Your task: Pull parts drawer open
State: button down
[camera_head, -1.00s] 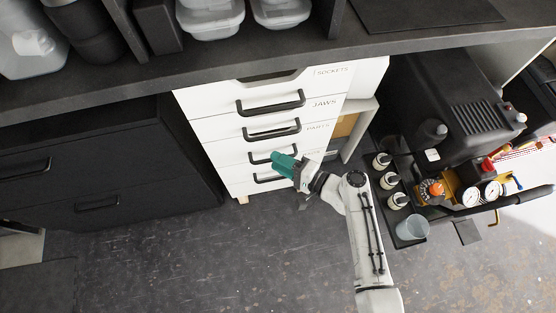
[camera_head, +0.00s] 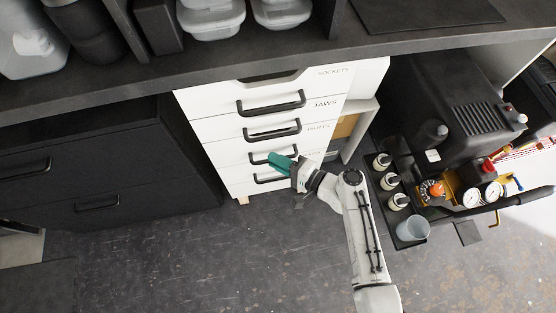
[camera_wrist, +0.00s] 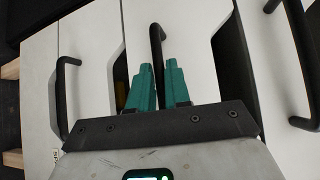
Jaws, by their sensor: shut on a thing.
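The white drawer unit (camera_head: 225,129) stands under the bench with a column of black bar handles. The parts drawer, with a "PARTS" label (camera_head: 318,127), is the third front down. Its handle (camera_head: 258,158) shows left of my fingers and stands upright in the wrist view (camera_wrist: 156,45). My gripper (camera_head: 281,162) has teal fingers, shut on this handle, which passes between them in the wrist view (camera_wrist: 160,88). The fingers hide part of the handle. In the head view the front looks roughly in line with its neighbours; I cannot tell if it is slightly out.
The jaws drawer handle (camera_head: 271,132) is just above, and the lowest handle (camera_head: 270,179) just below. A black compressor (camera_head: 435,95) and cart with bottles and gauges stand right. A dark cabinet (camera_head: 95,170) stands left. The floor (camera_head: 190,260) in front is clear.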

jog(key=shift+s, duration=0.1)
jog(key=s+d+p, duration=0.1)
jog(key=s+d, duration=0.2)
jog(key=s, duration=0.7)
jog(key=s+d+p, duration=0.1)
jog(key=s+d, duration=0.2)
jog(key=s, duration=0.8)
jog(key=s+d+p, duration=0.2)
jog(key=s+d, duration=0.1)
jog(key=s, duration=0.7)
jog(key=shift+s, duration=0.25)
jog(key=shift+d, duration=0.1)
jog(key=c, duration=1.2)
grip_release()
jog(key=shift+o, duration=0.2)
jog(key=v, duration=1)
jog(key=shift+s+d+b, duration=0.25)
jog(key=shift+d+b, duration=0.1)
jog(key=shift+a, duration=0.1)
